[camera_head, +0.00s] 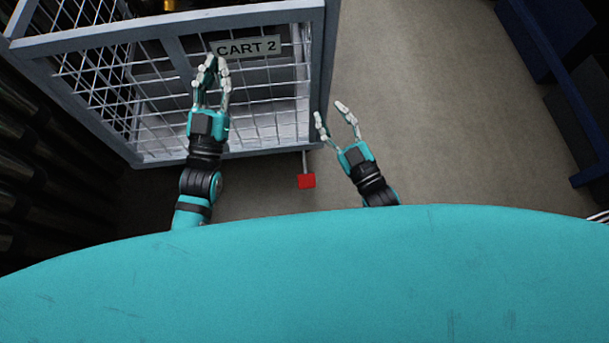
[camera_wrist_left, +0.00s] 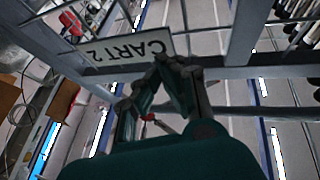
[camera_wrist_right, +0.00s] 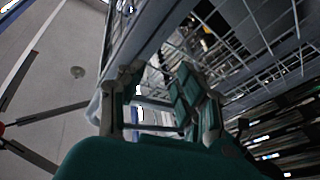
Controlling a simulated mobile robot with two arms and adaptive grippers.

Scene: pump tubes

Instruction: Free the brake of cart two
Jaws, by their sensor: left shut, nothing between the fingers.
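Cart two is a grey wire-mesh cart (camera_head: 255,21) at the upper left in the head view, with a "CART 2" plate (camera_head: 246,47) on its near side. A red pedal (camera_head: 306,181) on a thin rod sticks out low from the cart's near right corner, close to the floor. My left gripper (camera_head: 212,66) is shut and empty in front of the mesh, left of the plate. The plate also shows in the left wrist view (camera_wrist_left: 133,50), beyond the fingertips. My right gripper (camera_head: 331,112) is open and empty, just right of the cart's corner and right of the pedal.
Bare floor (camera_head: 420,110) lies right of the cart. Dark blue structures (camera_head: 548,40) stand at the far right. A dark row of cylinders (camera_head: 25,150) lines the left side, close to the cart. My teal body fills the bottom.

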